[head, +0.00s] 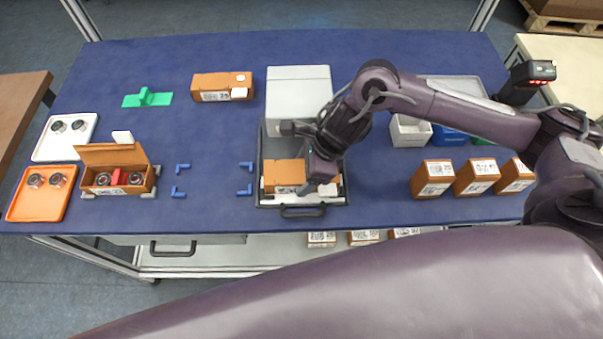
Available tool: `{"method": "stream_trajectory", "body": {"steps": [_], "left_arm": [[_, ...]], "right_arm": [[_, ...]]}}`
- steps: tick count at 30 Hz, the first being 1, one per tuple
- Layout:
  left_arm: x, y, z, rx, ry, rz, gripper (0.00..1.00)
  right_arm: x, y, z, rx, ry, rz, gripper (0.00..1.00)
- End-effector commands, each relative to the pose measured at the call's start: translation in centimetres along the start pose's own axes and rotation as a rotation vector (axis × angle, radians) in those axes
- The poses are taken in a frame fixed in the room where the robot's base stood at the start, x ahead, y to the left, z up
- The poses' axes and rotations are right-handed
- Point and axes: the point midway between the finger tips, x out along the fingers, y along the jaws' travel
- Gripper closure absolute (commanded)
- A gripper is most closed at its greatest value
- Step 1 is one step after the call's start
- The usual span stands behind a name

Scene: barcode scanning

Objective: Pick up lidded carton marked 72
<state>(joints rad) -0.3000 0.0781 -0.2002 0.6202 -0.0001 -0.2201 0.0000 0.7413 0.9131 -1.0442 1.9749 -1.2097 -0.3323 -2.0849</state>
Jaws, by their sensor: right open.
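A brown lidded carton (284,173) lies in an open grey case (277,203) near the table's front edge. It has a white patch at its right end; my right gripper hides part of it, and I cannot read a number on it. My right gripper (314,185) is open, pointing down at the carton's right end; I cannot tell whether it touches. Another brown carton (218,83) with a white label lies at the back; its number is too small to read surely. My left gripper is not in view.
An open carton (117,179) with round parts stands left, near a white tray (78,152) and an orange tray (22,206). Blue corner pieces (180,191) mark a clear patch. Three cartons (433,189) stand right. A scanner (526,80) is behind my right arm.

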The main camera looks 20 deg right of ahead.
Motion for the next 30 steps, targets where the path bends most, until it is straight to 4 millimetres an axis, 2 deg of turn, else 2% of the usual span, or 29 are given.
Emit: {"method": "stream_trajectory", "body": {"steps": [4, 12, 23, 30], "left_arm": [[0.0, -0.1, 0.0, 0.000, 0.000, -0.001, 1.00], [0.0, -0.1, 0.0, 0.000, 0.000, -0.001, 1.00], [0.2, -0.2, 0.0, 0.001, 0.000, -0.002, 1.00], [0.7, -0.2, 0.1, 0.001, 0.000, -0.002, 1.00]], "right_arm": [[0.0, 0.0, 0.0, 0.000, 0.000, 0.000, 0.33], [-0.1, -0.1, 0.0, 0.000, -0.001, -0.001, 0.68], [-0.7, -0.1, 0.3, -0.001, -0.002, -0.003, 0.69], [-3.6, -0.2, 1.6, -0.005, -0.004, -0.006, 0.69]]}}
